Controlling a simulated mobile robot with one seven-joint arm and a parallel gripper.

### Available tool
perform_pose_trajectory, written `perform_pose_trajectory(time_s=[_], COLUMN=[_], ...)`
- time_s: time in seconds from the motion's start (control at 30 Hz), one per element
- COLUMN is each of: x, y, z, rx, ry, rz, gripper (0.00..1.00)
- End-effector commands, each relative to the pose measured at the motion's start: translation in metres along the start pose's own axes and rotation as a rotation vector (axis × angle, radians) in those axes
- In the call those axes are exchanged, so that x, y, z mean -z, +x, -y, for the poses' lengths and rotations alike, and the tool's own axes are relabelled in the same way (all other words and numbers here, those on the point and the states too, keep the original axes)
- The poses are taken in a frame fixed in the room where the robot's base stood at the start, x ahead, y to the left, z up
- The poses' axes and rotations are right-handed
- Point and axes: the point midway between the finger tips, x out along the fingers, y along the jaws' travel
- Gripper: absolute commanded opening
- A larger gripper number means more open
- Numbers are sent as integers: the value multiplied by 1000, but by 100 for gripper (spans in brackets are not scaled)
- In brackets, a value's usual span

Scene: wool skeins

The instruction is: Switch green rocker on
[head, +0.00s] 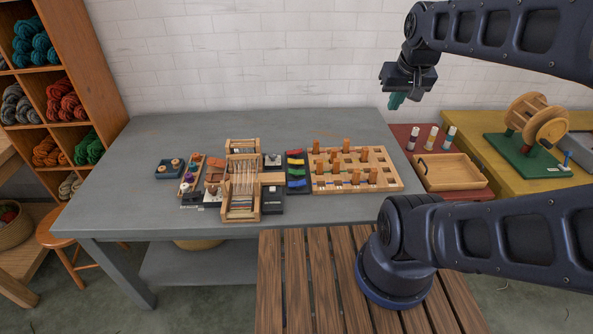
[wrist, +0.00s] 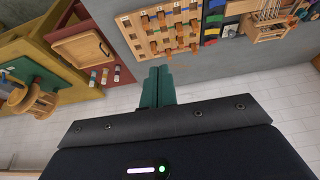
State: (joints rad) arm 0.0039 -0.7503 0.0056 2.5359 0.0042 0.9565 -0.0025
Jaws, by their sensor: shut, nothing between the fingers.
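A dark panel with a column of coloured rockers stands on the grey table, left of the wooden peg rack. The green rocker (head: 296,172) appears to be in the lower half of the column, between a yellow one and a blue one. Its on or off position is too small to tell. The panel also shows at the top of the wrist view, partly cut by the edge. My gripper (head: 396,101) is shut and empty, with green fingers pointing down. It is high up, far to the right of the panel. The fingers show in the wrist view (wrist: 157,73).
The wooden peg rack (head: 355,183) is right of the panel, and a small loom (head: 240,205) is left of it. A wooden tray (head: 450,172) and several small bottles sit on the red surface. The table's back left is clear.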

Motion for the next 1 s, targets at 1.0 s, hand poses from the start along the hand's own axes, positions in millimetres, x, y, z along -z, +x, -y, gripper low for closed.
perform_pose_trajectory(time_s=[1.0], x=[90], y=[129], z=[86], rx=[114], ry=[-21], rz=[184], gripper=[0])
